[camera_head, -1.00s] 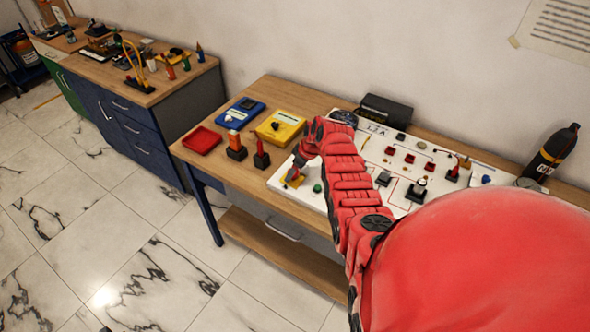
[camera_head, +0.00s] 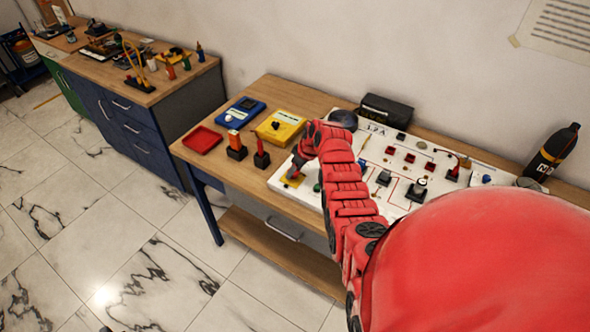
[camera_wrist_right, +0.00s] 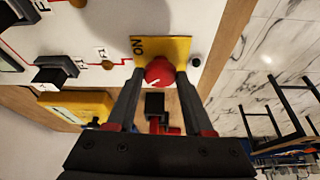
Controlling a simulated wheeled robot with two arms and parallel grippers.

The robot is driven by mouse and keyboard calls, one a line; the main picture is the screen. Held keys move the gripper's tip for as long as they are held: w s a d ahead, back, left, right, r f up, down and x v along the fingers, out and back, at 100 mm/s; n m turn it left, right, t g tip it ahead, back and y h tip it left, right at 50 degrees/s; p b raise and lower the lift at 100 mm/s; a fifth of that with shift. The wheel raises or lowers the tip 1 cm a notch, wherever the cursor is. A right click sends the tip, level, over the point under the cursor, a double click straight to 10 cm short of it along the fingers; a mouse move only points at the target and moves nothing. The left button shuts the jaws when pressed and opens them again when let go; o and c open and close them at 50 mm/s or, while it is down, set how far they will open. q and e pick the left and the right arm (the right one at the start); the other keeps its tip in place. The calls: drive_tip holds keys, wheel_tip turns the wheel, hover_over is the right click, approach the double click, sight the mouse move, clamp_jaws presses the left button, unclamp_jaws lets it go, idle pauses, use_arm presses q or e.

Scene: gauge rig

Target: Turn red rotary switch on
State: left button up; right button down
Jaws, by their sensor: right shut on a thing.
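The red rotary switch (camera_wrist_right: 160,72) sits on a yellow plate (camera_wrist_right: 176,46) marked ON, on the white panel. In the right wrist view my right gripper (camera_wrist_right: 156,82) has one finger on each side of the red knob and is shut on it. A pale mark shows on the knob's face. In the head view the yellow plate (camera_head: 293,180) is at the white panel's (camera_head: 283,186) left corner. There my right gripper (camera_head: 296,168) reaches down to it, and the knob is mostly hidden. My left gripper is not in view.
A yellow meter (camera_head: 280,127), a blue meter (camera_head: 240,112) and a red tray (camera_head: 202,140) lie left of the panel. Two small upright pieces stand close to my gripper. A dark bottle (camera_head: 553,152) stands at the right. A green button (camera_head: 317,187) is near the plate.

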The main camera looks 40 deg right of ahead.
drive_tip(key=shift+s+a+f+m+h, duration=0.1)
drive_tip(key=shift+m+h, duration=0.05)
drive_tip(key=shift+m, duration=0.25)
drive_tip(key=shift+a+f+m+h, duration=0.1)
drive_tip(key=shift+m+h, duration=0.05)
drive_tip(key=shift+m, duration=0.25)
drive_tip(key=shift+m+h+b, duration=0.3)
drive_tip(key=shift+m+b, duration=0.25)
drive_tip(key=shift+m, duration=0.35)
drive_tip(key=m+h+b, duration=0.1)
drive_tip(key=m+b, duration=0.1)
drive_tip(key=shift+a+f+m, duration=0.1)
drive_tip(key=shift+m, duration=0.2)
drive_tip(key=m+h+b, duration=0.1)
drive_tip(key=m+b, duration=0.2)
drive_tip(key=b, duration=0.1)
drive_tip(key=m+g+h+b, duration=0.1)
drive_tip(key=m+b, duration=0.2)
drive_tip(key=b, duration=0.2)
drive_tip(key=m+g+b, duration=0.1)
drive_tip(key=m+b, duration=0.2)
drive_tip(key=b, duration=0.1)
drive_tip(key=shift+w+a+h, duration=0.25)
drive_tip(key=shift+w+h, duration=0.05)
drive_tip(key=shift+h, duration=0.1)
drive_tip(key=shift+r+m+g+b, duration=0.3)
drive_tip(key=shift+m+b, duration=0.7)
drive_tip(key=shift+b, duration=0.3)
drive_tip(key=shift+c, duration=1.5)
unclamp_jaws()
